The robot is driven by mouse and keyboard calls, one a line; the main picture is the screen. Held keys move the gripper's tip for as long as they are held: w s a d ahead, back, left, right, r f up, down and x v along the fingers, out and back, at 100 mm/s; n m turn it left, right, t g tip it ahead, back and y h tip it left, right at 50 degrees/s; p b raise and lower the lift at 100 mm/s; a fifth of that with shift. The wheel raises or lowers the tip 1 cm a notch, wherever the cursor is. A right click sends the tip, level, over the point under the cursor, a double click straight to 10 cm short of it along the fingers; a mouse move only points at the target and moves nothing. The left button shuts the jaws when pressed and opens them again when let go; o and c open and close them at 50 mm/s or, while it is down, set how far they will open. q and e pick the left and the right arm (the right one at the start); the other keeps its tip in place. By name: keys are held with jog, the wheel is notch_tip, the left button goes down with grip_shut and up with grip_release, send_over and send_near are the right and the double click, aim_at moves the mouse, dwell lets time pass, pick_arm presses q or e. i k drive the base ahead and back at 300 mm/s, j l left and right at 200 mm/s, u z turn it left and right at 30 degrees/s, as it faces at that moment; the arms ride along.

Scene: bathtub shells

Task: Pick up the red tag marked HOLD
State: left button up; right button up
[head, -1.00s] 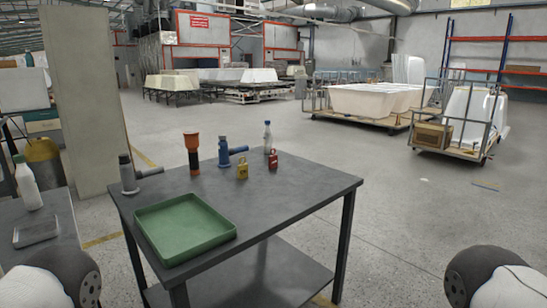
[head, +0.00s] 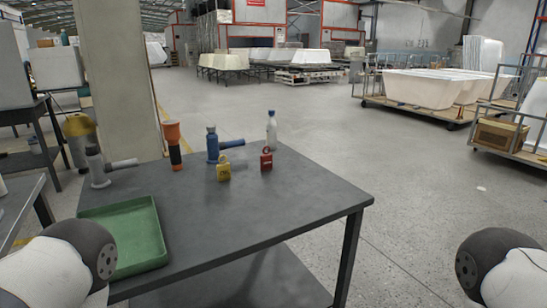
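A small red tag (head: 266,160) stands on the dark grey table (head: 270,205), toward its far side. It has a loop at its top and a pale mark on its face, too small to read. A similar yellow tag (head: 223,171) stands just left of it. Both of my arms show only as rounded links at the lower left and lower right corners. Neither gripper is in view, and nothing of mine touches the tags.
A bottle (head: 271,130) stands behind the red tag. A blue tool (head: 213,145), an orange and black torch (head: 173,146) and a grey tool (head: 97,168) stand further left. A green tray (head: 158,245) lies at the near left. The table's right half is clear.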

aim_at(266, 160)
jog(key=i+l+u, duration=0.1)
jog(key=l, duration=0.25)
jog(key=i+l, duration=0.2)
jog(key=l, duration=0.15)
jog(key=i+l+u, duration=0.15)
jog(key=l, duration=0.2)
jog(key=i+l, duration=0.1)
jog(key=l, duration=0.3)
jog(key=u, duration=0.05)
